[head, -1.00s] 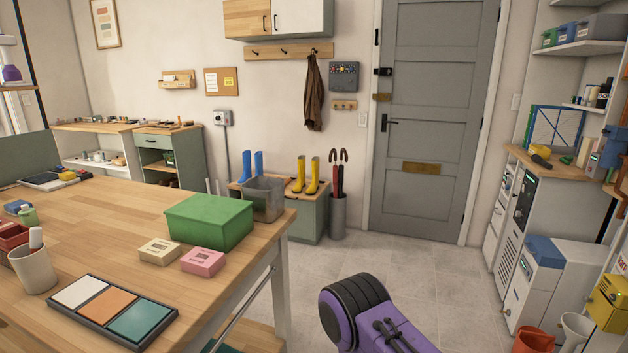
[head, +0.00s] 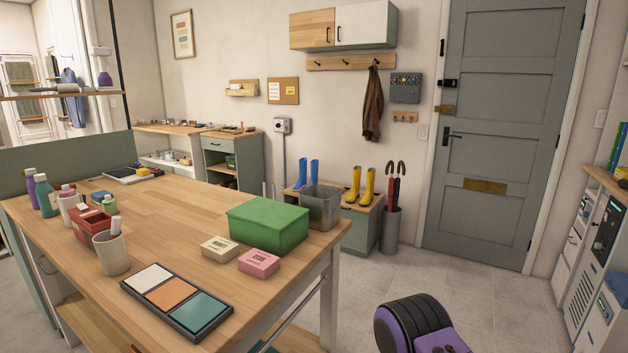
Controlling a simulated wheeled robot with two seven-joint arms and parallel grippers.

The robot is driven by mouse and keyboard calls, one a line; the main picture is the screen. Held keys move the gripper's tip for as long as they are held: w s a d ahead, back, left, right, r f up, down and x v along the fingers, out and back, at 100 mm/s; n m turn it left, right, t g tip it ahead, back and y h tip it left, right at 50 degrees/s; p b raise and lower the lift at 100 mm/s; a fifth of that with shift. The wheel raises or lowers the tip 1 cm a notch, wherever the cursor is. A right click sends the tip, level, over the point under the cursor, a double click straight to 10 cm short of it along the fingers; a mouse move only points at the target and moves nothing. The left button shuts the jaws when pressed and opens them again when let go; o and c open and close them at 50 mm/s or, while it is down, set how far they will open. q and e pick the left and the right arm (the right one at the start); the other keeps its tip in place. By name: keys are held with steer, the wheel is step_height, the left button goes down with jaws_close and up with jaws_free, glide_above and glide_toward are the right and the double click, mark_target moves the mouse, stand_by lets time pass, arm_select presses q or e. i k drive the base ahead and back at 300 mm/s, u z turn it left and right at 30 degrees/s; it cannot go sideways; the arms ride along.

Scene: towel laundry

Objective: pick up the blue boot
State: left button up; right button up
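A pair of tall blue boots stands upright at the back of the room on a low green bench (head: 354,228) with a wooden top. The left blue boot (head: 301,173) and the right blue boot (head: 313,172) are side by side, close together. Their lower parts are partly hidden by a grey metal bin (head: 322,206) on the near table.
A large wooden table (head: 185,215) fills the left and front, holding a green box (head: 268,226), small cartons, a cup and a colour tray. Yellow boots (head: 359,186) share the bench. An umbrella stand (head: 390,231) is beside it. Tiled floor (head: 475,290) before the door is clear.

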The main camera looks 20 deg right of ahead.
mark_target(314, 164)
steer(key=z, duration=1.6)
steer(key=i, duration=4.7)
steer(key=u, duration=2.5)
steer(key=i, duration=2.65)
steer(key=u, duration=0.05)
